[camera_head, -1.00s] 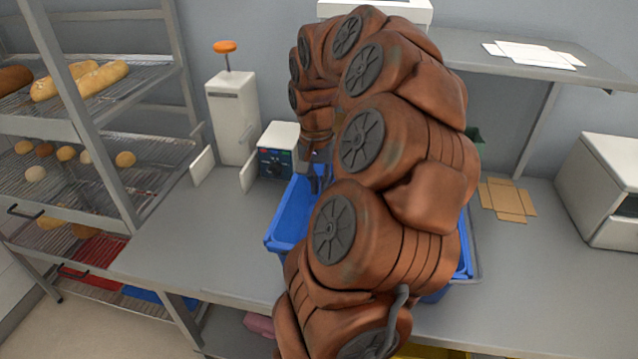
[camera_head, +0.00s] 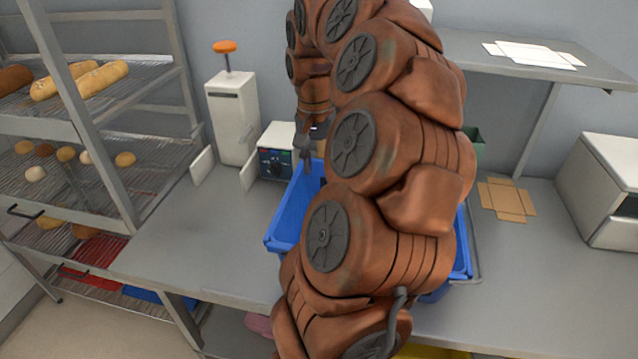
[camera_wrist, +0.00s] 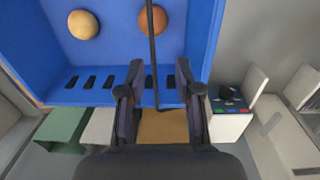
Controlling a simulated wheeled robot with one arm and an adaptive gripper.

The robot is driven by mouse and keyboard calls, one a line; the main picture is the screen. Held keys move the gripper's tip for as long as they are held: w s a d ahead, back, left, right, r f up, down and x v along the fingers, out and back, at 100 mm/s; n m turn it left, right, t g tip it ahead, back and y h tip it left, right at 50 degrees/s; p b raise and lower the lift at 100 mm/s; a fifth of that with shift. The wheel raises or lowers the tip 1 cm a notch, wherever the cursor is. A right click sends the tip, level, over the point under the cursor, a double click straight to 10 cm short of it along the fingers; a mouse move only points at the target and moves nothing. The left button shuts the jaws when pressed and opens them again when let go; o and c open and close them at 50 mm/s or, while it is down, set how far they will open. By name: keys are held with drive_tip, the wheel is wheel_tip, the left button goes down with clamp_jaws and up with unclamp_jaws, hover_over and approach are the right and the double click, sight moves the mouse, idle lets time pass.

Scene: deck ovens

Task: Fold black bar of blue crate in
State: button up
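The blue crate (camera_head: 287,212) stands on the grey counter, and my arm hides much of it in the head view. In the wrist view the crate (camera_wrist: 55,60) shows a slotted wall and holds a yellowish bun (camera_wrist: 83,24) and a brown bun (camera_wrist: 154,19). The thin black bar (camera_wrist: 151,45) runs over the crate's inside, passing in front of the brown bun. My gripper (camera_wrist: 159,82) is open, with its fingers apart on either side of the bar's line; contact cannot be told. In the head view my gripper (camera_head: 305,160) is above the crate's far left part.
A white box with a dark control panel (camera_head: 275,163) stands close behind the crate. A green container (camera_wrist: 66,130) is beside the slotted wall. A flat cardboard piece (camera_head: 507,200) lies right.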

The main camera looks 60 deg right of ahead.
wheel_tip(320, 180, up, 6)
drive_tip(key=shift+r, duration=0.2)
drive_tip(key=shift+w, duration=0.1)
idle(0.7)
drive_tip(key=w+a+f+n, duration=0.15)
drive_tip(key=a+n, duration=0.25)
drive_tip(key=a, duration=0.7)
drive_tip(key=w+a+f+n, duration=0.1)
drive_tip(key=a+f+n, duration=0.3)
drive_tip(key=a, duration=0.8)
drive_tip(key=s+a+f+n+g, duration=0.1)
drive_tip(key=s+a+f+n, duration=0.5)
drive_tip(key=s+a, duration=0.5)
wheel_tip(320, 180, down, 3)
drive_tip(key=shift+s+a+r, duration=0.2)
drive_tip(key=shift+s+a, duration=0.2)
drive_tip(key=shift+s, duration=0.3)
